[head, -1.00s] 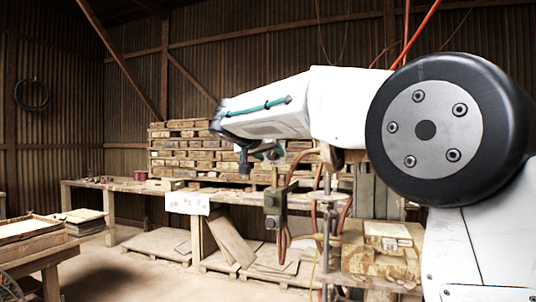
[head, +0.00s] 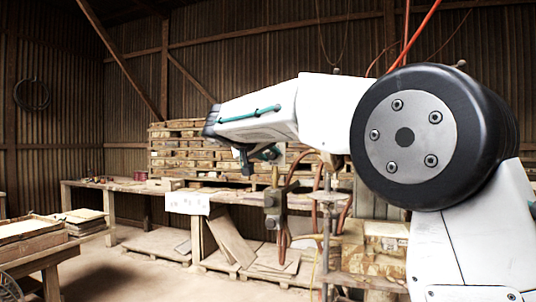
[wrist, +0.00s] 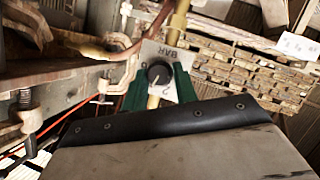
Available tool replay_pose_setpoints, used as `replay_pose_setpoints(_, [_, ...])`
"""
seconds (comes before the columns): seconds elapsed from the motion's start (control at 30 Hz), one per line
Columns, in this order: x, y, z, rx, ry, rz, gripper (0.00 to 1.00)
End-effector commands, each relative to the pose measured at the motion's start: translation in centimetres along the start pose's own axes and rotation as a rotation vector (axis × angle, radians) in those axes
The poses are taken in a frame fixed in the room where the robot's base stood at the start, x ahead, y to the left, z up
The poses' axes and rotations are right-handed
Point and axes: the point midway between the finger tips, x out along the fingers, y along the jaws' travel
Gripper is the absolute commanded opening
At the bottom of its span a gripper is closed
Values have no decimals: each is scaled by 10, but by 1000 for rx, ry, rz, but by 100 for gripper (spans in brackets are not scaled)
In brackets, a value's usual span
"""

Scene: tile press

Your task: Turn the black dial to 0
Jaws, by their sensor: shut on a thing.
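The black dial (wrist: 158,74) sits on a pale plate marked BAR (wrist: 168,54) in the wrist view. A digit that looks like 2 shows on the plate on the side towards me; other marks are partly covered. A light mark shows on the dial's face, but I cannot read its setting surely. My gripper (wrist: 159,79) has its two green fingers on either side of the dial and is shut on it. In the head view my gripper (head: 262,154) is at the arm's end, and the dial cannot be made out there.
Brass pipe (wrist: 179,20) runs from the plate. A clamp-like metal bracket (wrist: 118,75) and hoses lie close on the left. Stacked boards (head: 215,150) stand on a long bench behind. A tray table (head: 30,240) stands at the far left, with open floor between.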

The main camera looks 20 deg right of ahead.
Motion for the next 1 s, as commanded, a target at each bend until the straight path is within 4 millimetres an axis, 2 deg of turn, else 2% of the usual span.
replay_pose_setpoints(1.0, [0,-8,3,-888,32,375,6])
